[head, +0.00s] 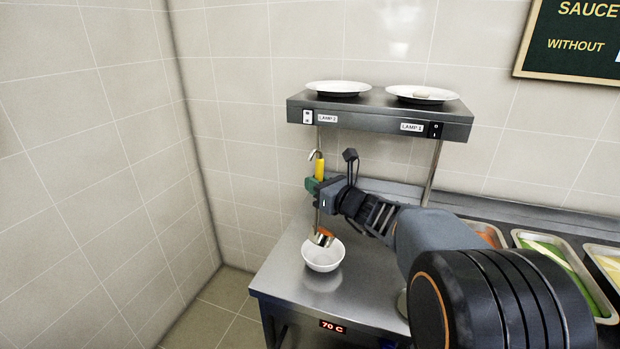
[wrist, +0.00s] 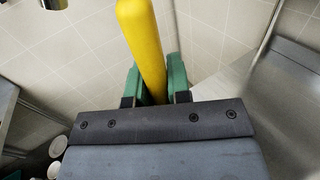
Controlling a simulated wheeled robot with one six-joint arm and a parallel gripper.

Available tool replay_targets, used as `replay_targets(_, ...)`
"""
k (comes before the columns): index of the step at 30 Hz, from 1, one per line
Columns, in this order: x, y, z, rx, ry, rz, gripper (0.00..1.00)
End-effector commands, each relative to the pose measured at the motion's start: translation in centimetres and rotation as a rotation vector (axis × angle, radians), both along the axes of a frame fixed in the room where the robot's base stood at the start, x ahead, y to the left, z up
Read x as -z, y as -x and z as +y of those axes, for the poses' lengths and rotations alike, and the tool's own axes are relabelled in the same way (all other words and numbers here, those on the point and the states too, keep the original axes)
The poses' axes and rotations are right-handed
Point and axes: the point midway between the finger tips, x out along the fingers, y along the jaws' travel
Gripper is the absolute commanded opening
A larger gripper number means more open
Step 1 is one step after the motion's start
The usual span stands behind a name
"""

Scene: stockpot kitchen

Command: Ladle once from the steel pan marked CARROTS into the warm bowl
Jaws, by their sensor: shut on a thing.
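My gripper (head: 318,187) is shut on the yellow handle of a ladle (head: 320,168). In the wrist view the handle (wrist: 143,45) stands between the green fingers (wrist: 155,88). The ladle hangs down with its hook end up. Its steel cup (head: 323,238) looks tilted and shows orange contents. The cup is over the back part of a white bowl (head: 323,261); I cannot tell whether they touch. The bowl stands on the steel counter above a red "70 C" display (head: 333,326). A pan with orange contents (head: 489,234) is partly hidden behind my arm; no CARROTS mark shows.
A steel shelf (head: 380,113) with LAMP labels holds two white plates (head: 338,87) above the counter. Its posts stand close behind my gripper. Pans with green (head: 560,262) and pale yellow (head: 610,268) contents are at the right. The counter left of the bowl is bare.

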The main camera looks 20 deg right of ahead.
Motion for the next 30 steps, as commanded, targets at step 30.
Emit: replay_targets(30,1.0,-4.5,-8.6,0.002,-0.463,0.245,0.0)
